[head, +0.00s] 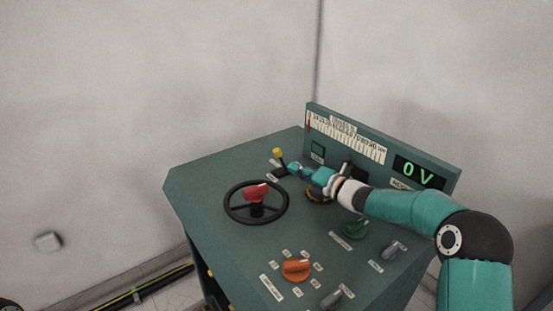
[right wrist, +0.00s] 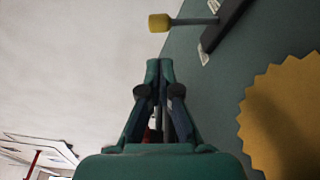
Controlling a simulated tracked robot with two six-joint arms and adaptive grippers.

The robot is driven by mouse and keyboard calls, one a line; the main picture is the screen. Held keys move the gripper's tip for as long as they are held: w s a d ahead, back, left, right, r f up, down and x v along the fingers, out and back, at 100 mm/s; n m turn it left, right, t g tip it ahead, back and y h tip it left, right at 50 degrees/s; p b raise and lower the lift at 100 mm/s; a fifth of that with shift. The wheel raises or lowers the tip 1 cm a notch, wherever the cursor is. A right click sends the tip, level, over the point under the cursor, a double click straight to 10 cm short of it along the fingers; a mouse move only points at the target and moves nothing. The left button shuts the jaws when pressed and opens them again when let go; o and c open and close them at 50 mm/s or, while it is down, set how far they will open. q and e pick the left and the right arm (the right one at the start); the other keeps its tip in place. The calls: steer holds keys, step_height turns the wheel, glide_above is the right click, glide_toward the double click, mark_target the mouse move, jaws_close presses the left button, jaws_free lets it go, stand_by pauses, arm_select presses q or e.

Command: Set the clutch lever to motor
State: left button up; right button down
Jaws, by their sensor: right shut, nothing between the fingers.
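The clutch lever (head: 278,156) has a yellow knob on a thin rod and rises from a dark slotted base at the back left of the green console. In the right wrist view, its yellow knob (right wrist: 160,22) and rod lie beyond my fingertips. My right gripper (head: 294,169) reaches in from the right, just right of the lever. Its fingers (right wrist: 160,68) are shut and empty, with a visible gap to the knob in the right wrist view. The labels by the lever are too small to read. My left gripper is out of view.
A black handwheel (head: 233,213) with a red knob (head: 256,192) stands in front of the lever. A yellow toothed wheel (right wrist: 285,115) lies beside my gripper. An orange selector (head: 296,269) is near the front. The upright panel (head: 447,179) shows 0 V.

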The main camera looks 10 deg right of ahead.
mark_target(281, 160)
steer(key=p+x, duration=0.2)
steer(key=x, duration=0.6)
steer(key=shift+w+a+p, duration=0.1)
steer(key=shift+p, duration=0.3)
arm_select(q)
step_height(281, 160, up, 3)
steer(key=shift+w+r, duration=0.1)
